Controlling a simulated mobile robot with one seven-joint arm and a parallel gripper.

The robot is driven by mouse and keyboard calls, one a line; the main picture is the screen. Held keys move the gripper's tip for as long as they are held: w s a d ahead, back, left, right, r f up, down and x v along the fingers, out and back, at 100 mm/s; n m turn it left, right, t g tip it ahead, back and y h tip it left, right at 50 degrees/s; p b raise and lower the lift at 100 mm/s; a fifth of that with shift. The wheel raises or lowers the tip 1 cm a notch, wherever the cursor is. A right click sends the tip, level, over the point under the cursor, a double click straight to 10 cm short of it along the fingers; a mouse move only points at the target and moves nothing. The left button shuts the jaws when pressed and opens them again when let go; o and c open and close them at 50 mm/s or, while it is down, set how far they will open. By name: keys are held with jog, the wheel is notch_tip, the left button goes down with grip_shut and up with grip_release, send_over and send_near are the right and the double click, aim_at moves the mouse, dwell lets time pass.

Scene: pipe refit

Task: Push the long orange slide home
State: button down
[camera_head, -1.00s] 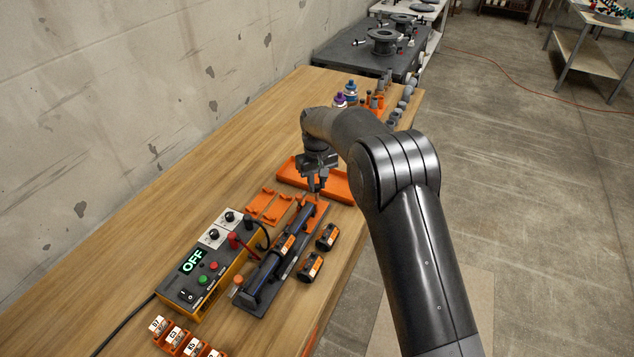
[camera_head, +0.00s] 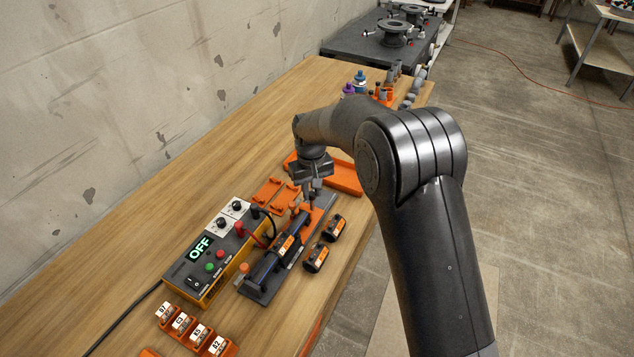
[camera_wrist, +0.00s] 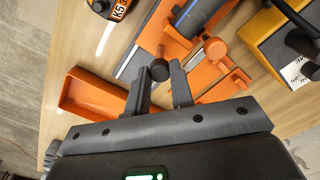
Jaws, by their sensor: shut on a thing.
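The long orange slide (camera_head: 325,207) lies at the far end of the dark grey fixture (camera_head: 266,293), in line with a dark pipe (camera_head: 291,246) with an orange label. My gripper (camera_head: 310,201) is over this end, pointing down. In the wrist view, the orange part (camera_wrist: 150,38) runs away from my jaws beside the pipe (camera_wrist: 195,12). My gripper (camera_wrist: 160,78) is shut around a small dark round knob (camera_wrist: 160,70). The knob's joint with the slide is not clear. My arm and jaws hide part of this end in the head view.
A tester box reading OFF (camera_head: 203,258) stands left of the fixture, with leads on it. An orange tray (camera_head: 346,178) lies beyond my gripper. Numbered orange holders (camera_head: 182,324) are at the front. Bare wood lies along the wall.

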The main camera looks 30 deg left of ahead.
jog(key=c, duration=1.3)
grip_release()
jog(key=shift+o, duration=0.2)
notch_tip(320, 180, up, 11)
jog(key=shift+d, duration=0.1)
jog(key=w+d+r+m+t, duration=0.1)
jog(key=d+r+m, duration=0.1)
jog(key=d+r, duration=0.9)
jog(key=s+d+r+m+t, duration=0.1)
jog(key=s+d+r+m, duration=0.15)
jog(key=d, duration=0.85)
jog(key=s+d+r+m+t, duration=0.1)
jog(key=s+d+r, duration=0.25)
jog(key=d, duration=0.65)
jog(key=s+d+f+m+t, duration=0.1)
jog(key=s+d+f+m, duration=0.1)
jog(key=s+d, duration=0.5)
jog(key=s+d+f+m+t, duration=0.1)
jog(key=s+d+f+m, duration=0.1)
jog(key=s+d, duration=0.6)
jog(key=s, duration=0.2)
jog(key=shift+s+d+f+m+t, duration=0.15)
jog(key=shift+s+m+t, duration=0.15)
jog(key=shift+m, duration=0.05)
